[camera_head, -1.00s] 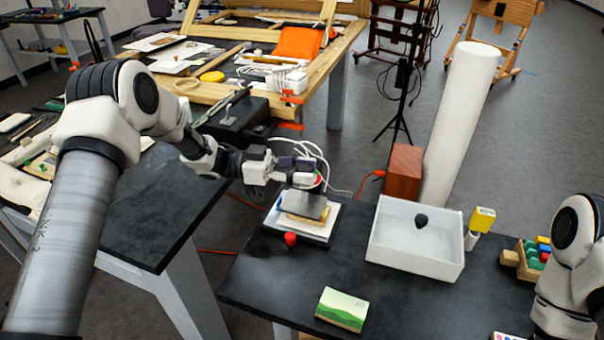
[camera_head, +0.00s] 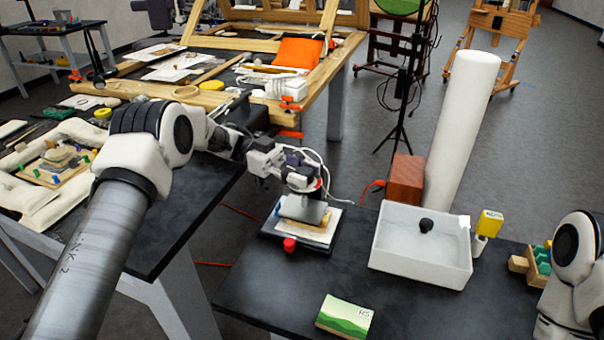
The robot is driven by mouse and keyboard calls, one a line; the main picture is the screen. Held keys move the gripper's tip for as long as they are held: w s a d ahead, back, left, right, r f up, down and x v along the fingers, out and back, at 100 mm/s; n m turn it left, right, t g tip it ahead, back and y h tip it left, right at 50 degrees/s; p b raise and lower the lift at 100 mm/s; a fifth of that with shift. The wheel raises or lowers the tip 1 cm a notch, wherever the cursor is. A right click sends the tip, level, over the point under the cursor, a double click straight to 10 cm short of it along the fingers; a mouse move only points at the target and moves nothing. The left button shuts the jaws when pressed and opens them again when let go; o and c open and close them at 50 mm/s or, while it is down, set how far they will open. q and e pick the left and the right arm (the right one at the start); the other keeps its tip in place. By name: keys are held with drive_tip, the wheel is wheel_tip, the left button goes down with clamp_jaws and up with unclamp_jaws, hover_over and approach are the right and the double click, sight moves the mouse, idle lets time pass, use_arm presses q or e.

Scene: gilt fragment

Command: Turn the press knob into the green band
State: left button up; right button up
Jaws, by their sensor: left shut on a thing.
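The press (camera_head: 270,230) stands on the dark table near its far left corner. It has a dark base, a pale sheet and a grey plate (camera_head: 302,210) on top. My left gripper (camera_head: 305,188) is above the plate and shut on the press knob, which its fingers mostly hide. I cannot make out a green band or where the knob points. A small red part (camera_head: 289,244) sits at the front of the base. My right arm is at the right edge, with its gripper out of view.
A green card (camera_head: 344,317) lies in front. A white cable (camera_head: 328,180) loops beside my left gripper.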

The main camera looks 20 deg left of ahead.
sight(304, 170)
use_arm(q)
drive_tip(key=shift+d+f, duration=0.1)
drive_tip(key=shift+f, duration=0.1)
drive_tip(key=o, duration=1.2)
drive_tip(key=shift+c, duration=0.2)
drive_tip(key=shift+d+r, duration=0.1)
drive_tip(key=shift+d, duration=0.05)
wheel_tip(304, 170, up, 10)
